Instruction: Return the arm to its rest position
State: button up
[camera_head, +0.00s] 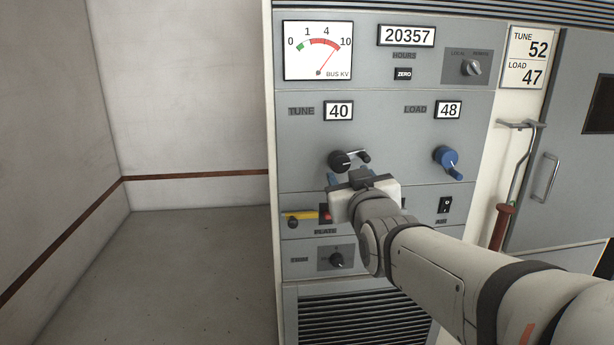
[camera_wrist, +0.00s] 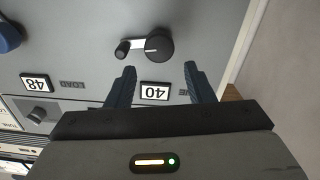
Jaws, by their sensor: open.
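My arm reaches from the lower right of the head view to the grey transmitter panel (camera_head: 385,85). My gripper (camera_head: 345,180) is in front of the panel, just below the black TUNE crank (camera_head: 341,161). In the wrist view my gripper (camera_wrist: 160,85) shows two blue fingers spread apart with nothing between them. The TUNE crank (camera_wrist: 158,46) lies beyond the fingertips, apart from them. The TUNE counter (camera_head: 339,111) reads 40. The blue LOAD crank (camera_head: 447,161) is to the right, under a LOAD counter (camera_head: 448,110) reading 48.
A card (camera_head: 527,58) reads TUNE 52, LOAD 47. The meter (camera_head: 318,50) needle points near 10. A yellow lever (camera_head: 299,215) sits left of my gripper, a black switch (camera_head: 445,205) right. A red-handled rod (camera_head: 503,220) hangs farther right. Floor at left (camera_head: 190,270) is clear.

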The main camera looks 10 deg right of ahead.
jog(key=s+f+m+g+p, duration=0.1)
jog(key=s+f+g+p, duration=0.4)
jog(key=s, duration=0.5)
jog(key=s+f+m+g+p, duration=0.1)
jog(key=s+f+g+p, duration=0.3)
jog(key=s+g+p, duration=0.4)
jog(key=shift+s+a+f+g, duration=0.15)
jog(key=shift+s+f+g, duration=0.2)
jog(key=shift+s+g, duration=0.85)
jog(key=shift+c, duration=0.2)
jog(key=shift+c, duration=1.1)
